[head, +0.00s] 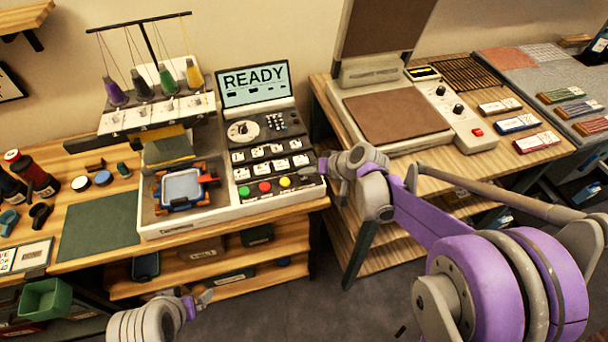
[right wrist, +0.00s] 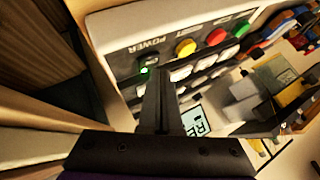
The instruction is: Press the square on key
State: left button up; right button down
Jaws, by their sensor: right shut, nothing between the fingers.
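The embroidery machine's control panel (head: 268,150) has a lit screen (head: 254,82) reading READY. In the right wrist view, a POWER label (right wrist: 133,42) is printed at the panel's corner. A small green-lit spot (right wrist: 145,70) shows below it, beside my fingertips; the square on key itself is largely hidden by the fingers. My right gripper (head: 322,168) is shut and empty at the panel's right front corner; it also shows in the right wrist view (right wrist: 154,82). I cannot tell whether it touches the key. My left gripper (head: 205,298) is low at the bottom, away from the machine; its jaws are too small to read.
Green, red (head: 264,186) and yellow round buttons and several white keys lie close left of my right gripper. A hooped frame (head: 182,187) and thread spools are further left. A gap separates this table from the heat-press (head: 395,115) table.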

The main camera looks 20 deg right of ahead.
aim_at(308, 180)
pick_arm(q)
jog(key=shift+w+r, duration=0.15)
jog(key=shift+r, duration=0.2)
pick_arm(e)
jog(key=shift+r, duration=0.5)
pick_arm(q)
jog(key=r+p, duration=0.1)
jog(key=w+r+p, duration=0.1)
jog(key=r, duration=0.1)
jog(key=r+p, duration=0.1)
jog(key=shift+w+r+p, duration=0.35)
jog(key=shift+p, duration=0.05)
pick_arm(e)
notch_tip(308, 180, up, 6)
pick_arm(q)
jog(key=shift+s, duration=0.1)
